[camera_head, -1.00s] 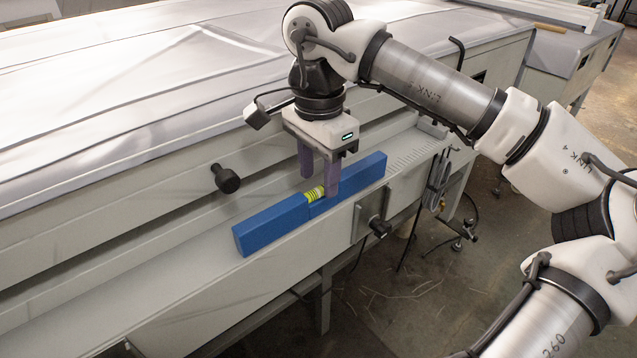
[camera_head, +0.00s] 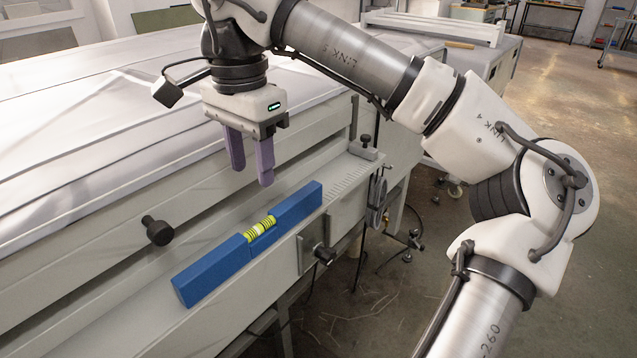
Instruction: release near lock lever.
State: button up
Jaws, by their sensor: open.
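A blue spirit level (camera_head: 205,278) with a yellow vial at its middle lies along the narrow ledge on the front of the machine. My gripper (camera_head: 251,174) is open and empty, with two purple fingers pointing down. It hangs above the level, apart from it, near the vial. A black-knobbed lever (camera_head: 325,254) on a small grey plate sits on the front face, just below and right of the level. It may be the lock lever; I cannot tell for sure.
A black knob (camera_head: 158,230) sticks out of the front panel left of my gripper. A smaller black knob (camera_head: 366,141) stands at the ledge's far end. The machine's wide top (camera_head: 75,140) is covered by a pale sheet. Bare floor lies to the right.

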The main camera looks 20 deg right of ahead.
aim_at(421, 248)
jog(key=z, duration=1.1)
